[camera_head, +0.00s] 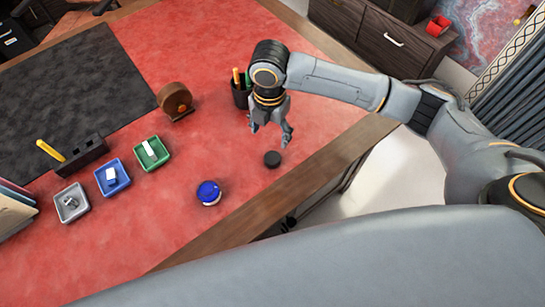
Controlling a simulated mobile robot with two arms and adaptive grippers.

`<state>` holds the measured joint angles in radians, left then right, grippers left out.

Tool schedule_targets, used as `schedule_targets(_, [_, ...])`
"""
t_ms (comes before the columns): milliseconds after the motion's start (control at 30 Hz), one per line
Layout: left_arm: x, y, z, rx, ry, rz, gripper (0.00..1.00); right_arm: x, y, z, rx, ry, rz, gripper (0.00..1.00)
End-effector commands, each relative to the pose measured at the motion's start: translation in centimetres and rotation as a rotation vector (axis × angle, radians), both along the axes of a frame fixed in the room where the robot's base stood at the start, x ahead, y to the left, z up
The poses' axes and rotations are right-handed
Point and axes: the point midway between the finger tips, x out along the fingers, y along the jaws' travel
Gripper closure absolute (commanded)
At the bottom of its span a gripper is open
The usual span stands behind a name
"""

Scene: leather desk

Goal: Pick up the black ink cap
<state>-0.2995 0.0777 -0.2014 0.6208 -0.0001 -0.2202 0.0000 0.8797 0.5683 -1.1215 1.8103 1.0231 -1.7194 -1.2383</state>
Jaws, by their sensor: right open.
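A small round black cap (272,159), which looks like the ink cap, lies flat on the red desk top (236,150) near the wooden edge. My right gripper (271,138) hangs above the desk, pointing down, just beyond the cap in the picture. Its fingers are apart with nothing between them, and it does not appear to touch the cap. A round blue ink bottle (208,193) stands to the left of the cap. My left gripper is not in view.
A dark pen cup (240,96) with pens stands close behind my right gripper. A brown wooden roller (174,100) and green (161,161), blue (120,185) and grey (80,212) trays lie to the left. The desk's wooden edge (318,165) is near the cap. Red surface between bottle and cap is clear.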

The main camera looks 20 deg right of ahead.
Motion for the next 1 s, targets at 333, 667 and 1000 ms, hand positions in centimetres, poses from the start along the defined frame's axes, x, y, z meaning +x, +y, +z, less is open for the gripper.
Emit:
schedule_targets(333, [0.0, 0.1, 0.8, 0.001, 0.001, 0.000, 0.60, -0.1, -0.2, -5.9, -0.007, 0.006, 0.008, 0.31])
schedule_targets(667, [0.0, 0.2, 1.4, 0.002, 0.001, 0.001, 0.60, -0.1, -0.2, -8.9, -0.005, 0.004, 0.008, 0.31])
schedule_targets(1000, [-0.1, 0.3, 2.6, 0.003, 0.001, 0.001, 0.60, -0.1, -0.3, -13.3, -0.005, 0.002, 0.007, 0.31])
